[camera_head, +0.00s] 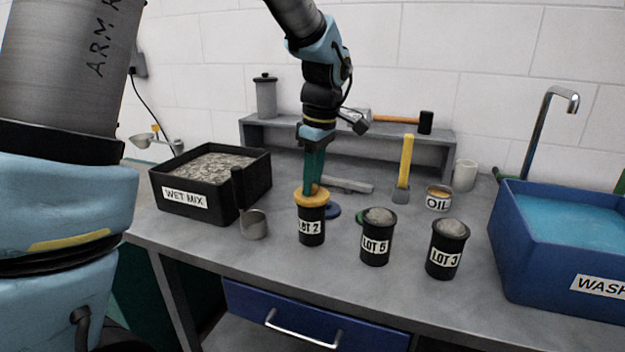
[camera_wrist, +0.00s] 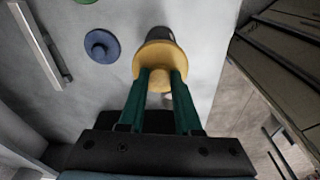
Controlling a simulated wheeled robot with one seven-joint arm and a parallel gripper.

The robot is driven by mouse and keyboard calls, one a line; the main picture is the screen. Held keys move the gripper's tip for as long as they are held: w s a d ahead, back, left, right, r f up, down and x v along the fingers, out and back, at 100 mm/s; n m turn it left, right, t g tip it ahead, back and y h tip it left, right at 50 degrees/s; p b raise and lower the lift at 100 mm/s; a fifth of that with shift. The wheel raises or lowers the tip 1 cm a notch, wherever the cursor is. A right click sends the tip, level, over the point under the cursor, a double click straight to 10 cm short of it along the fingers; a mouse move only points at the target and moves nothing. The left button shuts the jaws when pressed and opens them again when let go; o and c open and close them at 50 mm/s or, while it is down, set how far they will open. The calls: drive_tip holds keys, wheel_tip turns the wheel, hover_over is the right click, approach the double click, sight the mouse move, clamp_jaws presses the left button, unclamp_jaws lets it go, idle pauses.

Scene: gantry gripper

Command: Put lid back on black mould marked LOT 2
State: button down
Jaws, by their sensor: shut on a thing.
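The black mould marked LOT 2 (camera_head: 312,232) stands upright on the bench. A yellow-orange lid (camera_head: 311,198) is at its top, level as far as I can see. My gripper (camera_head: 314,186) points down with green fingers shut on the lid's knob. In the wrist view my gripper (camera_wrist: 161,80) has a finger on each side of the knob of the lid (camera_wrist: 157,60). The dark mould (camera_wrist: 160,33) shows just past the lid's edge. I cannot tell whether the lid is fully seated on the rim, since the lid hides it.
Filled moulds LOT 5 (camera_head: 375,240) and LOT 3 (camera_head: 446,252) stand to the right. A blue lid (camera_head: 333,211) lies behind LOT 2; a green lid (camera_head: 360,217) is partly hidden by LOT 5. A scoop (camera_head: 253,226) and wet mix tub (camera_head: 215,208) are left, the blue wash tub (camera_head: 530,262) right.

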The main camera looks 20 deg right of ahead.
idle(0.4)
drive_tip(key=shift+c, duration=0.2)
unclamp_jaws()
idle(0.3)
drive_tip(key=shift+r, duration=0.1)
drive_tip(key=shift+r+p, duration=2.75)
drive_tip(key=shift+r, duration=0.7)
clamp_jaws()
